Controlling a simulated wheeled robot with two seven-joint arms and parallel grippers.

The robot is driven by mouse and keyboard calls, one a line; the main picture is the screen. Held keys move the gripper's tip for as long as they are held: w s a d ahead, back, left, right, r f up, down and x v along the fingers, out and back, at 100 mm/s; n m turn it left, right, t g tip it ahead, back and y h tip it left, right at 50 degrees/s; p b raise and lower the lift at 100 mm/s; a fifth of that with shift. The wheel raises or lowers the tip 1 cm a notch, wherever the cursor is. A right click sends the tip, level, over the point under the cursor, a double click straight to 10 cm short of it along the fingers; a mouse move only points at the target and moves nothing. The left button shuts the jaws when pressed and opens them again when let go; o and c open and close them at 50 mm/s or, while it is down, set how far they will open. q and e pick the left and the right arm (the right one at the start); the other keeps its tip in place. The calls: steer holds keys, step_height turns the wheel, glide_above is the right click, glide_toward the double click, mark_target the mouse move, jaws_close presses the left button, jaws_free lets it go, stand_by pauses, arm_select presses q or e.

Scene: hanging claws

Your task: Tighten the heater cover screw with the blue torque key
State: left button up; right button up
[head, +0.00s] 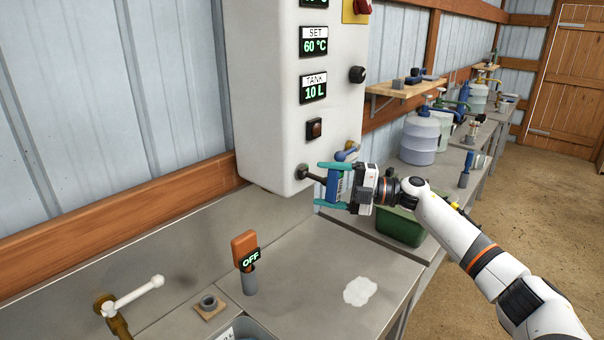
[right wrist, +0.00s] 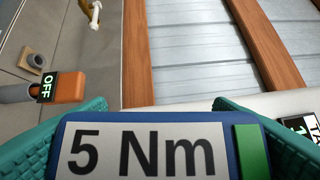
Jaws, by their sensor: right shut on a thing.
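The white heater box (head: 265,90) hangs on the wall, with displays reading SET 60 °C and TANK 10 L. My right gripper (head: 322,184) is at its lower right side, shut on the blue torque key (head: 333,190). The key's dark shaft points left to a round dark fitting (head: 301,172) low on the heater; the tip appears to meet it, but I cannot tell how it seats. The right wrist view shows the key (right wrist: 228,130) between teal fingers, with a "5 Nm" label and a green bar. The screw itself is not clearly visible. My left gripper is not in view.
An orange-handled switch (head: 244,246) marked OFF stands on the metal bench (head: 300,300), near a white-handled brass tap (head: 135,295). A white puddle-like patch (head: 360,291) lies on the bench. A green bin (head: 402,228) sits behind my right arm. Jugs (head: 420,138) stand farther back.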

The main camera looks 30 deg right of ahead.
mark_target(337, 189)
steer(key=shift+s+d, duration=0.1)
steer(key=shift+s, duration=0.15)
steer(key=shift+s+d+b, duration=0.15)
steer(key=shift+s+d, duration=0.1)
steer(key=shift+s, duration=0.3)
steer(key=shift+s+d+b, duration=0.15)
steer(key=shift+s+d, duration=0.05)
steer(key=shift+s, duration=0.3)
steer(key=shift+s, duration=0.1)
steer(key=s, duration=0.1)
steer(key=s+d+b, duration=0.1)
steer(key=s, duration=0.1)
steer(key=shift+s+d+b, duration=0.3)
steer(key=shift+s+b, duration=0.05)
steer(key=shift+b, duration=0.05)
stand_by(0.3)
